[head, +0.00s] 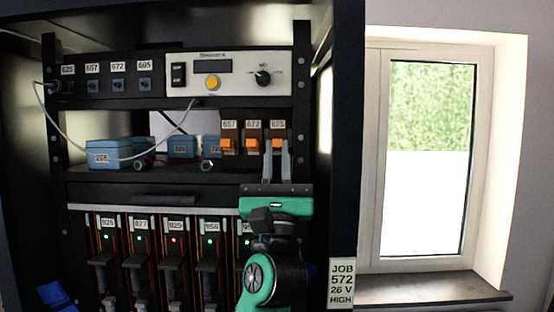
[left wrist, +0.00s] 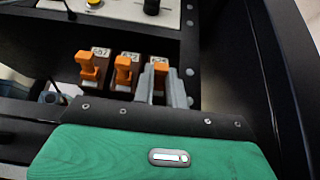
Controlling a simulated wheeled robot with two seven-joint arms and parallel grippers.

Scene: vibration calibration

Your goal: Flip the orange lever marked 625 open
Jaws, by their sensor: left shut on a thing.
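The orange lever marked 625 (head: 278,143) is the rightmost of three orange levers on brown blocks on the rack's middle shelf. Its label sits just above it. My left gripper (head: 277,158) reaches up to it from below, with its grey fingers on either side of it. In the left wrist view the lever (left wrist: 160,68) shows between the fingertips (left wrist: 161,84), which are shut on it and hide part of it. My right gripper is in neither view.
Two like orange levers, marked 657 (head: 228,145) and 672 (head: 253,144), stand close on the left. A rack post (head: 303,100) rises close on the right. A control panel (head: 238,74) is above; blue boxes (head: 110,153) and a white cable share the shelf area.

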